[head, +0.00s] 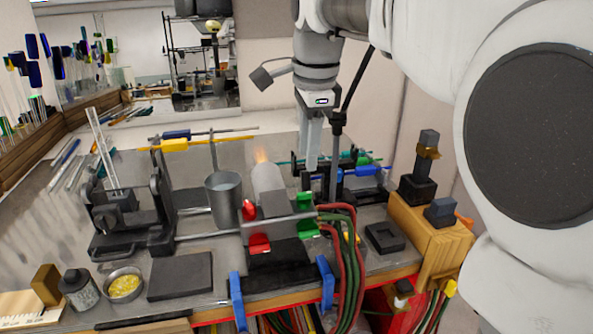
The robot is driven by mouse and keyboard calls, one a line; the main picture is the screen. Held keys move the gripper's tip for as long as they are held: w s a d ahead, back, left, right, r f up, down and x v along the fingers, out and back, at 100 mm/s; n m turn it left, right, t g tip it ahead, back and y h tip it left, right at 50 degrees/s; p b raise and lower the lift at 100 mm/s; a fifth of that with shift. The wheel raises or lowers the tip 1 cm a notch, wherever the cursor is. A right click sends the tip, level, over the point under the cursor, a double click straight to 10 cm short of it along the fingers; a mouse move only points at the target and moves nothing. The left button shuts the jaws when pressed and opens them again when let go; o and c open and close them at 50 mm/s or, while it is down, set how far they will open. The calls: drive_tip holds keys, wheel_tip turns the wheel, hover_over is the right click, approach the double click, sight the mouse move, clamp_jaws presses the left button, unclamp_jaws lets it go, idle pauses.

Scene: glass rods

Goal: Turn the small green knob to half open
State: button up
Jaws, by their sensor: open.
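Two green knobs sit at the right side of the burner block. The upper green knob (305,201) looks slightly narrower, and the lower green knob (307,229) is just below it, by the hose ends. Which is the small one is hard to tell at this size. A burner (267,178) with a small orange flame at its top stands behind them. My gripper (322,165) points down above and behind the knobs, to their right. Its fingers are apart with nothing seen between them, and it appears clear of both knobs.
Red knobs (260,243) sit left of the green ones. Red and green hoses (347,240) rise close on the right. A metal cup (223,200) stands left of the burner. Coloured clamps and rods (362,172) lie behind. A wooden block (430,230) stands right.

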sight(305, 193)
drive_tip(key=f, duration=0.3)
drive_tip(key=w+f, duration=0.1)
drive_tip(key=f, duration=0.5)
drive_tip(key=shift+w+a, duration=0.15)
drive_tip(key=shift+w, duration=0.1)
clamp_jaws()
